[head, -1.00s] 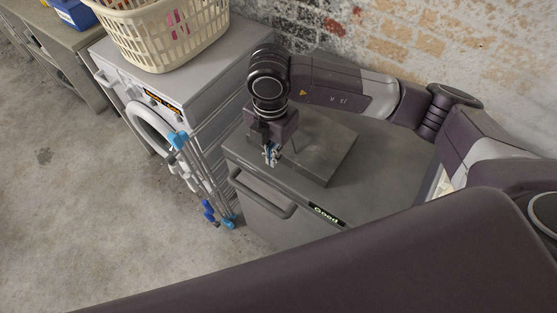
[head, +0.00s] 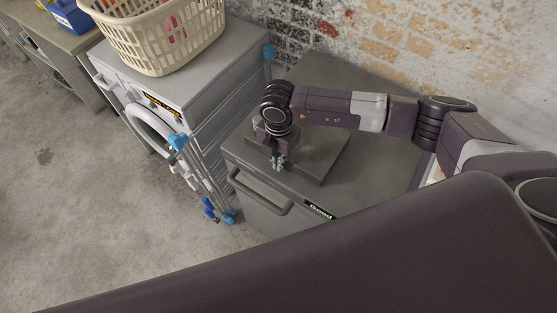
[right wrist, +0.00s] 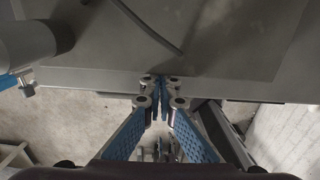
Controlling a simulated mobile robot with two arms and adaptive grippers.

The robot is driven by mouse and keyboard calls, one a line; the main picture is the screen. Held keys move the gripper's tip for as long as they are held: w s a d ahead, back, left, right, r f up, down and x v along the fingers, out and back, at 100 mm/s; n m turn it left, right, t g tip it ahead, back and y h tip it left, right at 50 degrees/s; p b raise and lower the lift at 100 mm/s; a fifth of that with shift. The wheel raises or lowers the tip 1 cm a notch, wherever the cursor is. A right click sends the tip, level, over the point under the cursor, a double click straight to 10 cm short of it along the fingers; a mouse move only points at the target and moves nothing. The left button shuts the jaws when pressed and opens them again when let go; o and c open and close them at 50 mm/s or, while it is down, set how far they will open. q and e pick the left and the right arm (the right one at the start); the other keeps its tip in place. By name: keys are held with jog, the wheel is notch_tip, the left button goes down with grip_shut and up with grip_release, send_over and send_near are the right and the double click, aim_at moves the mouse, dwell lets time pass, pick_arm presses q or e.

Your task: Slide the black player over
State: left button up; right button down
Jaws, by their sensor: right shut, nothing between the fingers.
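The black player is a flat, dark grey slab (head: 325,158) lying on top of a grey cabinet (head: 375,172) in the head view. My right arm and gripper cover its left part. My right gripper (head: 279,166) points down at the slab's near left side, fingers shut and empty. In the right wrist view the shut fingertips (right wrist: 161,80) are close to the slab's edge, with the slab (right wrist: 225,42) above them in the picture. I cannot tell whether they touch it. A thin dark cable (right wrist: 150,28) shows there too. My left gripper is not in view.
A washing machine (head: 190,80) with a cream laundry basket (head: 165,35) on it stands left of the cabinet. A folded drying rack (head: 200,175) stands between them. A brick wall (head: 420,60) runs behind. The cabinet top right of the slab is clear.

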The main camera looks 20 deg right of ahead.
jog(key=w+d+b, duration=0.3)
jog(key=d, duration=0.1)
jog(key=w+d+b, duration=0.3)
jog(key=w+d, duration=0.1)
jog(key=d, duration=0.1)
jog(key=w+d+b, duration=0.4)
jog(key=d, duration=0.1)
jog(key=shift+w+f, duration=0.1)
jog(key=shift+w, duration=0.15)
jog(key=shift+w+d, duration=0.2)
jog(key=shift+d, duration=0.15)
